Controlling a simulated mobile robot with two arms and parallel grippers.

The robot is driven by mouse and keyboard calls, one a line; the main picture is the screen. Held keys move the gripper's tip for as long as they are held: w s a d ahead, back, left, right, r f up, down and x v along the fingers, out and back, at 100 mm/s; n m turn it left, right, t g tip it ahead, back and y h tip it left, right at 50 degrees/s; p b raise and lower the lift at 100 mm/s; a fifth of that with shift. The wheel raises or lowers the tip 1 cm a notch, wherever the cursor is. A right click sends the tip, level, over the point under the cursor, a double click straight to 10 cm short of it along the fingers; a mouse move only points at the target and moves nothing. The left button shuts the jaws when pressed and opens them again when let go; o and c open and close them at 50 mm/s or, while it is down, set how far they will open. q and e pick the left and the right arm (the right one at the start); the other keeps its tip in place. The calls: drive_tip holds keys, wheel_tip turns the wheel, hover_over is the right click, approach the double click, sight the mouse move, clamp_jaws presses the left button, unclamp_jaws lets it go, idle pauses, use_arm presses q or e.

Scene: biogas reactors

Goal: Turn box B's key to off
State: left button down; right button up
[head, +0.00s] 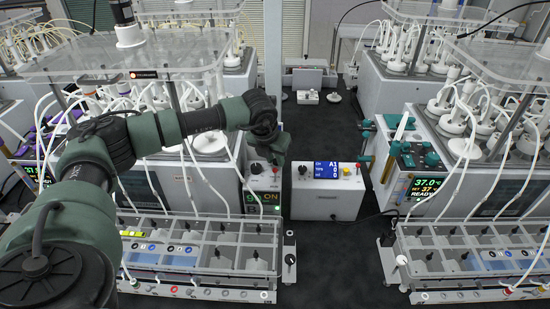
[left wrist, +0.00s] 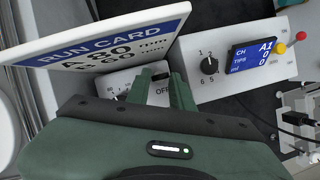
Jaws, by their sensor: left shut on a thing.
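The control box (head: 263,187) with a dark knob and a lit green display stands in the middle of the head view. In the left wrist view, the two green fingers (left wrist: 179,92) are close together over the white panel (left wrist: 122,82), beside the printed word OFF. My right gripper does not show.
A run card (left wrist: 110,38) stands close to the fingers in the left wrist view. A white dispenser box (head: 327,192) with a blue screen stands just right. Clear-topped racks (head: 205,245) fill the front left. The dark bench (head: 335,255) is bare in the middle.

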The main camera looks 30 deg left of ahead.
use_arm(q)
drive_tip(key=shift+r, duration=0.1)
idle(0.7)
drive_tip(key=c, duration=1.6)
unclamp_jaws()
drive_tip(key=shift+o, duration=0.2)
drive_tip(key=shift+s+r+b, duration=0.15)
drive_tip(key=shift+r+b, duration=0.15)
drive_tip(key=shift+r, duration=0.1)
drive_tip(key=b+v, duration=0.2)
drive_tip(key=v, duration=0.5)
